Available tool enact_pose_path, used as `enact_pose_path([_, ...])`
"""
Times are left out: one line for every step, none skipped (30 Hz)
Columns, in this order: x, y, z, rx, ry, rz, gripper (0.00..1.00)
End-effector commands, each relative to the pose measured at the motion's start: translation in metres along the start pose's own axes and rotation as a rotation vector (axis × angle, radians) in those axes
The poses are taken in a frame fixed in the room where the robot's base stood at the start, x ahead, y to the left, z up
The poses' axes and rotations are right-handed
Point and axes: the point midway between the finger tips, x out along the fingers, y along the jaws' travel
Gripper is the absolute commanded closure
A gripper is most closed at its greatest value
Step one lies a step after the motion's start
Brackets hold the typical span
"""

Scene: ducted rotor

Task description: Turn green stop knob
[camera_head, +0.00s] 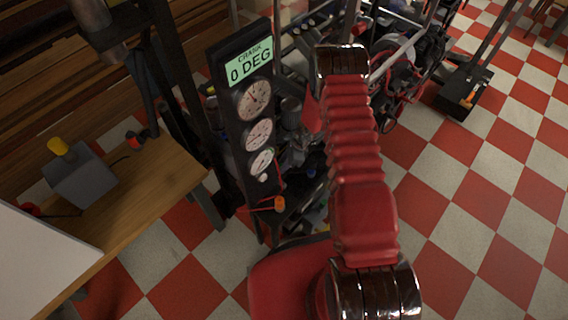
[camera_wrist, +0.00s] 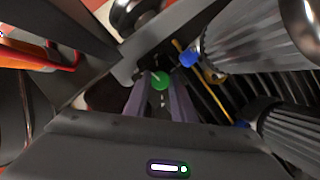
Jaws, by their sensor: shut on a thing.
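The green stop knob (camera_wrist: 159,81) is small and round, near the middle of the wrist view. My gripper (camera_wrist: 160,88) has its two greyish-purple fingers on either side of the knob and is shut on it. The lower part of the knob and what it is mounted on are partly hidden by the fingers. In the head view my red, ribbed arm covers the area in front of the machine, and neither the gripper nor the green knob can be made out there.
A dark gauge panel (camera_head: 247,115) reads "CRANK 0 DEG" above several dials. A wooden bench (camera_head: 150,190) with a grey box (camera_head: 80,178) stands at left. Ribbed metal cylinders (camera_wrist: 255,38) and a blue-tipped part (camera_wrist: 188,58) crowd the gripper's right. Checkered floor (camera_head: 470,200) is open at right.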

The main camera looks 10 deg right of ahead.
Motion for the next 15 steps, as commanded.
enact_pose_path([-0.0017, -0.0049, 0.0023, 0.029, 0.000, -0.022, 0.99])
enact_pose_path([-0.0016, -0.0045, 0.0022, 0.047, 0.000, -0.029, 0.99])
enact_pose_path([-0.0016, -0.0042, 0.0023, 0.071, 0.000, -0.039, 0.99])
enact_pose_path([-0.0017, -0.0043, 0.0024, 0.089, 0.000, -0.047, 0.99])
enact_pose_path([-0.0017, -0.0044, 0.0024, 0.106, 0.000, -0.054, 0.99])
enact_pose_path([-0.0017, -0.0041, 0.0024, 0.128, 0.000, -0.063, 0.99])
enact_pose_path([-0.0018, -0.0038, 0.0025, 0.144, -0.001, -0.070, 0.99])
enact_pose_path([-0.0019, -0.0039, 0.0027, 0.160, -0.001, -0.077, 0.99])
enact_pose_path([-0.0020, -0.0041, 0.0028, 0.181, -0.001, -0.086, 0.99])
enact_pose_path([-0.0021, -0.0041, 0.0028, 0.198, -0.001, -0.093, 0.99])
enact_pose_path([-0.0021, -0.0038, 0.0028, 0.212, -0.001, -0.099, 0.99])
enact_pose_path([-0.0021, -0.0037, 0.0030, 0.232, -0.002, -0.107, 0.99])
enact_pose_path([-0.0022, -0.0037, 0.0032, 0.247, -0.002, -0.113, 0.99])
enact_pose_path([-0.0022, -0.0039, 0.0032, 0.262, -0.002, -0.120, 0.99])
enact_pose_path([-0.0022, -0.0038, 0.0033, 0.282, -0.002, -0.128, 0.99])
